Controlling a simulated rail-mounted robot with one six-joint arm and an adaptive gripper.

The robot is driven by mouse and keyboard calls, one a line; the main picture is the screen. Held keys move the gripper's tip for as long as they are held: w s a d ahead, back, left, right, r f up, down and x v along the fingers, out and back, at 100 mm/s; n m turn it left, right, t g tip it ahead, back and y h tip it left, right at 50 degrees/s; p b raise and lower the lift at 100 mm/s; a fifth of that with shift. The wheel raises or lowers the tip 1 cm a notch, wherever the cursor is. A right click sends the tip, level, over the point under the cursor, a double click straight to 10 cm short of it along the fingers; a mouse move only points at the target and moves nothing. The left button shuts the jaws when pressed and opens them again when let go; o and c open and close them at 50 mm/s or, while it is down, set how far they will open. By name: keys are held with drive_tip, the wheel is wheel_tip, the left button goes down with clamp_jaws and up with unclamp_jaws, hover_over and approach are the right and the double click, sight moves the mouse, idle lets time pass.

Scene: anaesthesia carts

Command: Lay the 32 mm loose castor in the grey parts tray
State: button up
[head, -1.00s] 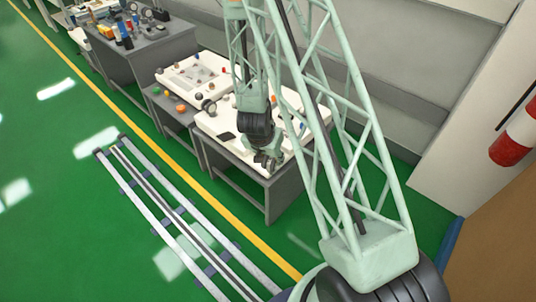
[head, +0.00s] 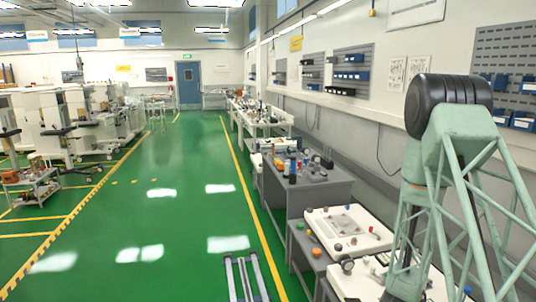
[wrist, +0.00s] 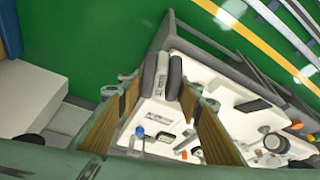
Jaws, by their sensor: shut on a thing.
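The castor (wrist: 161,76), with two dark grey wheels and a pale marked strip between them, shows between the fingertips of my gripper (wrist: 166,92) in the wrist view. My gripper is shut on it, with a brown-padded finger on each side. The marking is too small to read, so I cannot confirm the size. The castor appears above a white worktop (wrist: 155,113) with small parts on it. In the head view my arm shows at the right, but the gripper and castor cannot be made out. I cannot tell for certain which thing is the grey parts tray.
A dark slab (wrist: 252,105) and an orange part (wrist: 296,125) lie to the right in the wrist view. In the head view, a white board (head: 318,217) with small parts and a grey bench (head: 318,187) line the wall. The green floor (head: 180,225) at left is open.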

drive_tip(key=w+a+r+n+y, duration=0.1)
drive_tip(key=w+a+r+n, duration=0.1)
drive_tip(key=a, duration=0.3)
drive_tip(key=w+a+r+n+t+y, duration=0.1)
drive_tip(key=w+a+r+n, duration=0.2)
drive_tip(key=a+r+n, duration=0.1)
drive_tip(key=w+a+r+n+y, duration=0.1)
drive_tip(key=w+a+r+n, duration=0.2)
drive_tip(key=a, duration=0.4)
drive_tip(key=shift+w+n+t+y, duration=0.15)
drive_tip(key=shift+n+t+y, duration=0.2)
drive_tip(key=shift+n, duration=0.25)
drive_tip(key=shift+f, duration=0.15)
drive_tip(key=s+f, duration=0.3)
drive_tip(key=f, duration=1)
drive_tip(key=shift+s+f, duration=0.35)
drive_tip(key=shift+w, duration=0.1)
